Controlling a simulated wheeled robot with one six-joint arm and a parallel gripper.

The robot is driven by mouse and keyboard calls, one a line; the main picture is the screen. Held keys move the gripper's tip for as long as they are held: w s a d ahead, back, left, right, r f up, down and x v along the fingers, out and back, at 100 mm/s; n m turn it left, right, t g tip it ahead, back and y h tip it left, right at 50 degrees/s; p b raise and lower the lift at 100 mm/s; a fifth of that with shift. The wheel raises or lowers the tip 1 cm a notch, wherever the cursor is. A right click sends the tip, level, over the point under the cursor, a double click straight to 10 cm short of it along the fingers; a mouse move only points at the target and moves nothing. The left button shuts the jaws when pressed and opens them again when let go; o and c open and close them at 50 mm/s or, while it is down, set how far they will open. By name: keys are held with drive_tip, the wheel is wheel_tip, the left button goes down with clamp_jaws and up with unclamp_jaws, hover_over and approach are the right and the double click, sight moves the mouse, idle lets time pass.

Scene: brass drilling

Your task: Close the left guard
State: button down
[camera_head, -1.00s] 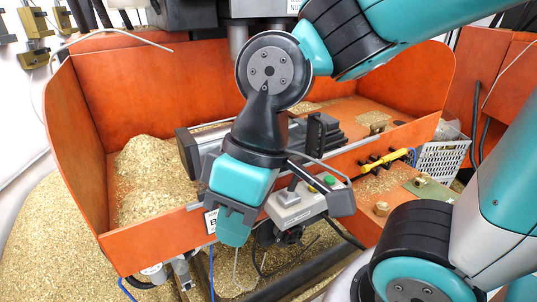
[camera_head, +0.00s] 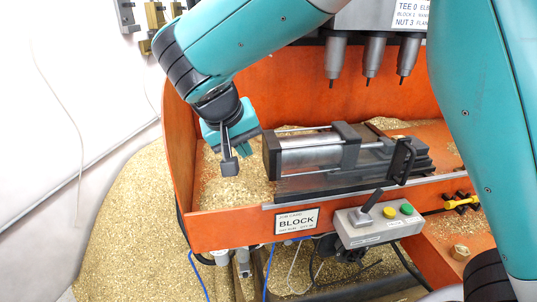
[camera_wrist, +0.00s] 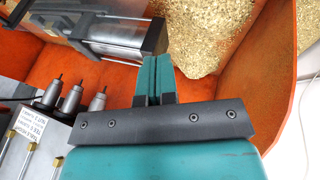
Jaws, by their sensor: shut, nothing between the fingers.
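A clear panel (camera_head: 330,184) with a dark upright handle (camera_head: 403,160) stands along the front of the black and silver vise (camera_head: 310,157) in the orange tray; I take it for the left guard. I cannot tell exactly how far it is open. My gripper (camera_wrist: 153,75) is shut and empty, its teal fingers side by side. In the head view my gripper (camera_head: 238,122) hangs over the left part of the tray, left of the vise and apart from it. In the wrist view the vise (camera_wrist: 110,30) lies at the upper left, beyond the fingertips.
The orange tray (camera_head: 182,150) has raised walls and heaps of brass chips (camera_head: 235,187). Several drill spindles (camera_head: 375,58) hang above the vise. A control box (camera_head: 380,219) with a lever and buttons sits on the front edge. A BLOCK sign (camera_head: 297,221) is beside it.

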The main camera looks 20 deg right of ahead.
drive_tip(key=w+d+f+m+h+p, duration=0.2)
drive_tip(key=w+d+f+p, duration=0.2)
drive_tip(key=f, duration=0.4)
drive_tip(key=shift+d+t+p, duration=0.3)
drive_tip(key=shift+d+p, duration=0.55)
drive_tip(key=shift+d, duration=0.5)
drive_tip(key=shift+d+f, duration=0.1)
